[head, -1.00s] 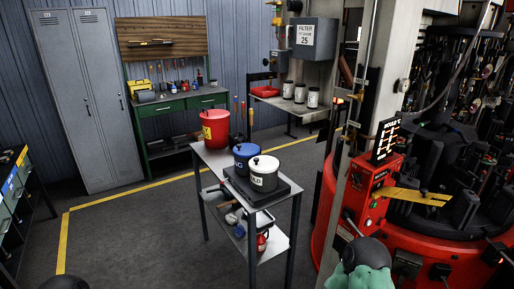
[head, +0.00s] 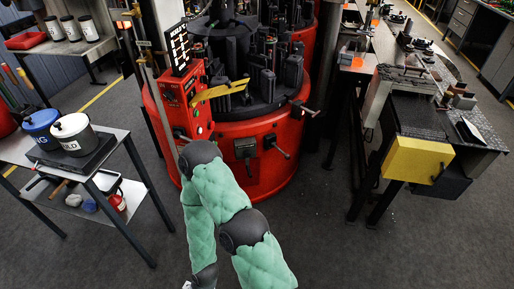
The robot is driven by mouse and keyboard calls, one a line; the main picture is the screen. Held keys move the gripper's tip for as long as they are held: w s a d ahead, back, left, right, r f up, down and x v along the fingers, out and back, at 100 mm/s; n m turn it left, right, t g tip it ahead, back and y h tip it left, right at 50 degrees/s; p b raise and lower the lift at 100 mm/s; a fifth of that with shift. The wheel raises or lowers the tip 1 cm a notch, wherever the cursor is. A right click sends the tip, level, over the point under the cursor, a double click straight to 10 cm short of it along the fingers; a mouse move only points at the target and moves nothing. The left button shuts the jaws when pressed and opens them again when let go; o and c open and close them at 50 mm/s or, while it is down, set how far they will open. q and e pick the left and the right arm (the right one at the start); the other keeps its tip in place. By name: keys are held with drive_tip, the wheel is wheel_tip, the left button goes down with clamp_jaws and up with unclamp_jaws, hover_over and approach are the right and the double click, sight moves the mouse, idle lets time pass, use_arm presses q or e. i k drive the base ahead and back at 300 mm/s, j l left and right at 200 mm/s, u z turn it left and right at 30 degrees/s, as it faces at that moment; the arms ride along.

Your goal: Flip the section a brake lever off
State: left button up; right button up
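The red rotary machine base (head: 262,180) stands at the centre of the head view. A dark bracket with a short lever (head: 279,151) is on its front, beside a dark box (head: 245,148). Another lever with a dark handle (head: 308,110) sticks out at the right rim. A further lever (head: 182,136) is at the foot of the red control box (head: 197,100). I cannot read which one belongs to section A. One of my padded green arms is in front of the base's left part and hides some of it. No gripper fingers show in the head view.
A grey cart (head: 113,157) with a blue-lidded pot (head: 41,121) and a white pot (head: 73,134) stands at the left. A workbench (head: 466,136) with a yellow box (head: 417,159) stands at the right. A yellow arm (head: 220,91) sticks out from the control box. The floor in front is clear.

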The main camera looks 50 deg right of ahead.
sight(287, 156)
drive_tip(key=z, duration=2.05)
drive_tip(key=i+j+z, duration=0.1)
drive_tip(key=i, duration=0.35)
drive_tip(key=i+j+z, duration=0.1)
drive_tip(key=i, duration=0.35)
